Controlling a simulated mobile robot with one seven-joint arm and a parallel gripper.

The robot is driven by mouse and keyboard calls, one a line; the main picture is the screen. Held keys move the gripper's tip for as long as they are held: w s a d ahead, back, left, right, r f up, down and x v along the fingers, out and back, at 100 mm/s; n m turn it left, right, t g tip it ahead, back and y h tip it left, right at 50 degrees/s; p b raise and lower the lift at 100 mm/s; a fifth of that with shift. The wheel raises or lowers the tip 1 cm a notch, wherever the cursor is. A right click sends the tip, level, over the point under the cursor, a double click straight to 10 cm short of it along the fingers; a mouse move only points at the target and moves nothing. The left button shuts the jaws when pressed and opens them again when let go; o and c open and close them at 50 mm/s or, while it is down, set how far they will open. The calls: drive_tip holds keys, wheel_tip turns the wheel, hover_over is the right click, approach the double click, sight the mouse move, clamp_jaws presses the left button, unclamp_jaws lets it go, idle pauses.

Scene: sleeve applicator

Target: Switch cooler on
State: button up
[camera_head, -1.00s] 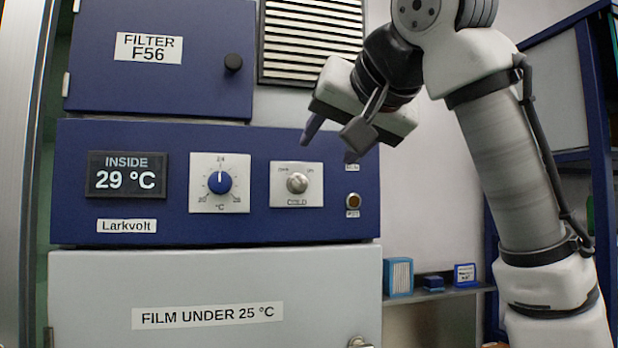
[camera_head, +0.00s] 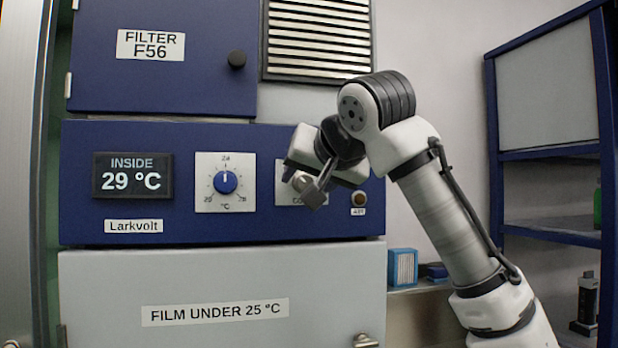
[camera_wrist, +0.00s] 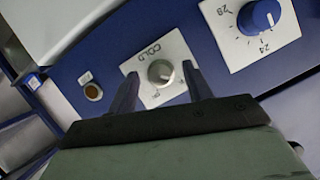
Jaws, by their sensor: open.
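The cooler is a blue panel (camera_head: 90,215) with a display (camera_head: 132,176) that reads INSIDE 29 °C. Its silver COLD knob (camera_wrist: 160,72) sits on a white plate (camera_wrist: 177,45) in the wrist view. OFF and ON are too small to read now, and I cannot tell which way the knob points. My gripper (camera_wrist: 158,77) is open, with one finger on each side of the knob in that view. I cannot tell whether the fingers touch it. In the head view my gripper (camera_head: 304,180) partly hides the knob and its plate.
A small brownish round button or lamp (camera_head: 358,199) is to the right. A grey door (camera_head: 215,280) lies below, a FILTER F56 door (camera_head: 160,80) above.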

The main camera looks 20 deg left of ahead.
drive_tip(key=c, duration=1)
drive_tip(key=shift+o, duration=0.2)
drive_tip(key=m+y+b, duration=0.2)
drive_tip(key=m, duration=0.1)
drive_tip(key=shift+w+f+g, duration=0.1)
drive_tip(key=shift+f+g, duration=0.1)
drive_tip(key=shift+g, duration=0.1)
drive_tip(key=m+y+b, duration=0.2)
drive_tip(key=m, duration=0.1)
drive_tip(key=shift+d+f+m, duration=0.1)
drive_tip(key=shift+m, duration=0.3)
drive_tip(key=m+y+b, duration=0.1)
drive_tip(key=m+b, duration=0.1)
drive_tip(key=m, duration=0.1)
drive_tip(key=shift+f+m+y+b, duration=0.15)
drive_tip(key=shift+m+y+b, duration=0.25)
drive_tip(key=shift+m+t+y+b, duration=0.4)
drive_tip(key=shift+m+t+b, duration=0.5)
drive_tip(key=shift+m, duration=1.1)
drive_tip(key=shift+d, duration=0.1)
